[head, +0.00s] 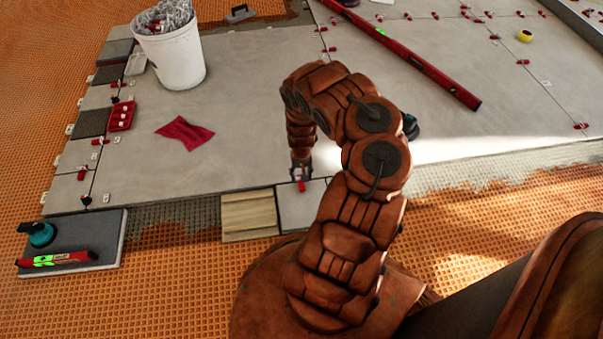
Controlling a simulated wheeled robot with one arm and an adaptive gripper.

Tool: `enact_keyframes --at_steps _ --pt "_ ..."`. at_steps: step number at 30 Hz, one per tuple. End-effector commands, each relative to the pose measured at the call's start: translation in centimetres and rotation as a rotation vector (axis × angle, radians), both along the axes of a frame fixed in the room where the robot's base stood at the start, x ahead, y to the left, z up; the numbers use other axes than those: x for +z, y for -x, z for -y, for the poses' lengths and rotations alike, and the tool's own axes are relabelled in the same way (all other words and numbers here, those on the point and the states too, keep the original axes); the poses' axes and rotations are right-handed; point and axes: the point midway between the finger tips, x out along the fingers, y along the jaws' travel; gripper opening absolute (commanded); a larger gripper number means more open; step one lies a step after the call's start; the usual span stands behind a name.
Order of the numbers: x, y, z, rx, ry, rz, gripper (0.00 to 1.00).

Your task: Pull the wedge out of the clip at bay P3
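My gripper (301,172) points down at the front edge of the large grey tiles, close to a joint beside a small grey tile (297,212). A small red wedge (301,187) shows right at the fingertips. The fingers are too small to tell whether they are closed on it or only beside it. The clip under the wedge is hidden or too small to make out. No bay label is readable, so I cannot tell from a marking which spot is P3.
A wooden block (249,215) lies left of the small tile. A white bucket (172,52), red cloth (186,132) and red tray (121,115) stand on the tiles at left. A long red level (415,62) lies behind. Other red wedges (581,126) dot the joints. A loose tile (108,225) carries a small level.

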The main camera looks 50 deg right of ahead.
Motion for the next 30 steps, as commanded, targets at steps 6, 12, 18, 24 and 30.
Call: enact_keyframes --at_steps 6,12,18,24,30 --pt "-3.3 0.0 0.1 0.0 0.001 0.001 0.52" --pt "-5.4 -0.1 0.1 0.0 0.001 0.002 0.52" --pt "-6.4 -0.1 0.1 -0.001 0.001 0.002 0.52" --pt "-6.6 -0.1 0.1 -0.001 0.002 0.001 0.52" --pt "-6.6 0.0 0.1 -0.001 0.002 0.001 0.5"
